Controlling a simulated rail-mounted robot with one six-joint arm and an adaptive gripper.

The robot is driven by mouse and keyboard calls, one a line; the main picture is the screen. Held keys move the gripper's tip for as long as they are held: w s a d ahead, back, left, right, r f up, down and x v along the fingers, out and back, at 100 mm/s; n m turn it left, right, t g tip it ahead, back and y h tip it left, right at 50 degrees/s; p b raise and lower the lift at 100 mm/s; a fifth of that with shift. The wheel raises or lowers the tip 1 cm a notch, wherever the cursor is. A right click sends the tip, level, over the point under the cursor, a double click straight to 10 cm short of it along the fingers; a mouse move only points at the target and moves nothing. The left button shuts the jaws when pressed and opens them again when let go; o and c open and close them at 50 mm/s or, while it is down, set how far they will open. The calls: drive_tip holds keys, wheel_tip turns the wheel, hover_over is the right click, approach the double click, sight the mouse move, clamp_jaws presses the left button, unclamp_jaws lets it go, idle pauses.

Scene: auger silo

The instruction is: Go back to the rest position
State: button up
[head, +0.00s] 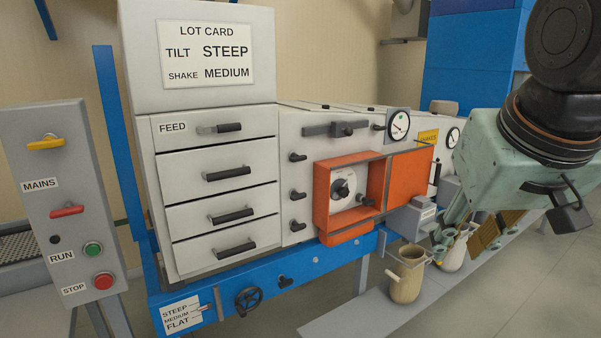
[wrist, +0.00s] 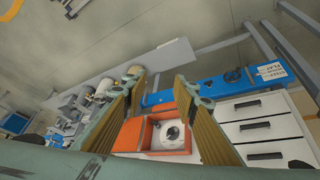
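My gripper (head: 462,243) is on the right of the head view, its pale green body tilted with the fingers pointing down and left. In the wrist view my gripper (wrist: 160,84) has its two ribbed brown fingers well apart, with nothing held between them. The orange box with a dial (head: 347,190) is left of the gripper in the head view and apart from it. In the wrist view the orange box (wrist: 128,134) shows beyond and between the fingers.
A grey cabinet with drawers (head: 222,213) stands left. A beige jug (head: 406,273) and a white jug (head: 455,252) stand on a low shelf (head: 350,317) below the gripper. A control post (head: 68,185) is far left. A blue rail (head: 330,262) runs under the cabinet. Floor is open at right.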

drive_tip(key=s+a+f+g, duration=0.1)
drive_tip(key=s+a+f, duration=0.1)
drive_tip(key=s, duration=0.6)
drive_tip(key=s+a+f+g+y, duration=0.1)
drive_tip(key=s+a+f, duration=0.1)
drive_tip(key=s, duration=0.6)
drive_tip(key=shift+s+f+n, duration=0.2)
drive_tip(key=shift+f+n, duration=0.1)
drive_tip(key=shift+f, duration=0.05)
drive_tip(key=shift+w, duration=0.1)
drive_tip(key=shift+c, duration=1.3)
